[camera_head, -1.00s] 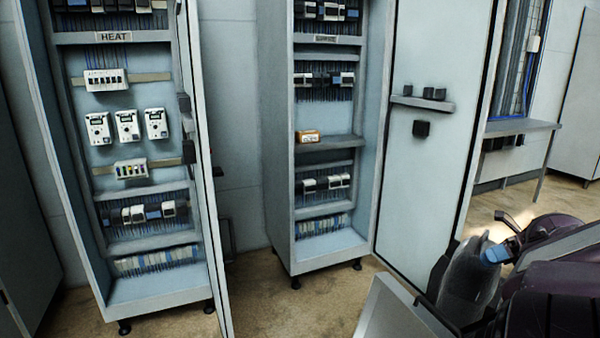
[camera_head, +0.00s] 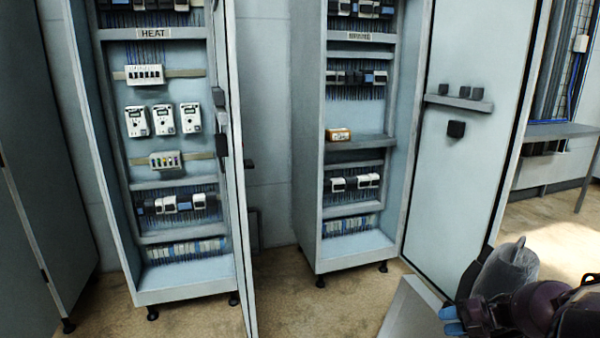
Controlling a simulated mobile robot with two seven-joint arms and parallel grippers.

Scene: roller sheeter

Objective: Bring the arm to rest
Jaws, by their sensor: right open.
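My right arm (camera_head: 535,308), dark purple and grey, is in the lower right corner of the head view. My right gripper (camera_head: 452,320), with blue fingertip parts, is at the bottom edge, low in front of the open door of the right-hand cabinet. It is open and no object shows in it. It is partly cut off by the frame edge. My left gripper is not in view.
The open HEAT cabinet (camera_head: 185,287) stands left and a second open cabinet (camera_head: 308,200) stands mid-picture, its door (camera_head: 468,60) swung right. An orange-white box (camera_head: 338,135) sits on its shelf. A grey panel (camera_head: 408,312) is by my gripper. Floor (camera_head: 290,305) shows between cabinets.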

